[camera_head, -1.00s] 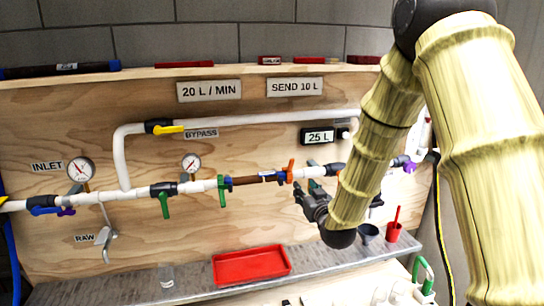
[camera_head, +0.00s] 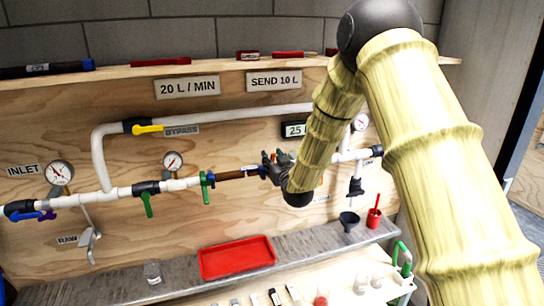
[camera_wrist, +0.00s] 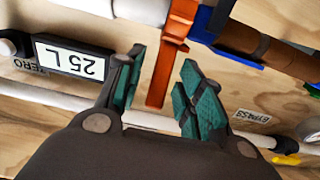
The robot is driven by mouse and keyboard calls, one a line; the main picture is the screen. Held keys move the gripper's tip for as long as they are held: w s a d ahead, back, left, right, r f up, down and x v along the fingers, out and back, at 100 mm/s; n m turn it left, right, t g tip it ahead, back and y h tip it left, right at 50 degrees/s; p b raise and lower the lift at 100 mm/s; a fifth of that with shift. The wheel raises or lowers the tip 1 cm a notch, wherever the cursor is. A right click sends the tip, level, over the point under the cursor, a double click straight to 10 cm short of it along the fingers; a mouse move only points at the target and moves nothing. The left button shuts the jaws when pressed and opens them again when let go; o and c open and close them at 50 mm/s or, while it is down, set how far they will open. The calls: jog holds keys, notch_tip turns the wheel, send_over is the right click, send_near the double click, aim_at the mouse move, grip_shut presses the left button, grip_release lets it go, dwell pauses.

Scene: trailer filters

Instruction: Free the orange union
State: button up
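The orange union (camera_wrist: 180,22) sits around the white pipe at the top of the wrist view. Its flat orange lever (camera_wrist: 160,75) hangs into the space between my fingers. My gripper (camera_wrist: 163,60) is open, with one green-padded finger on each side of the lever and visible gaps to it. In the head view my gripper (camera_head: 277,163) is at the pipe, just right of the brown filter (camera_head: 230,175), and hides most of the union. The brown filter also shows in the wrist view (camera_wrist: 243,38), with a blue fitting (camera_wrist: 213,28) between it and the union.
The 25 L display (camera_wrist: 75,58) is close beside my left finger in the wrist view. The bypass pipe (camera_wrist: 50,97) runs below it. A green-handled fitting (camera_head: 208,180) is left of the filter. A red tray (camera_head: 237,258) lies on the shelf below.

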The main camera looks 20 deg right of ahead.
jog(key=shift+w, duration=0.3)
jog(key=shift+c, duration=0.3)
grip_shut()
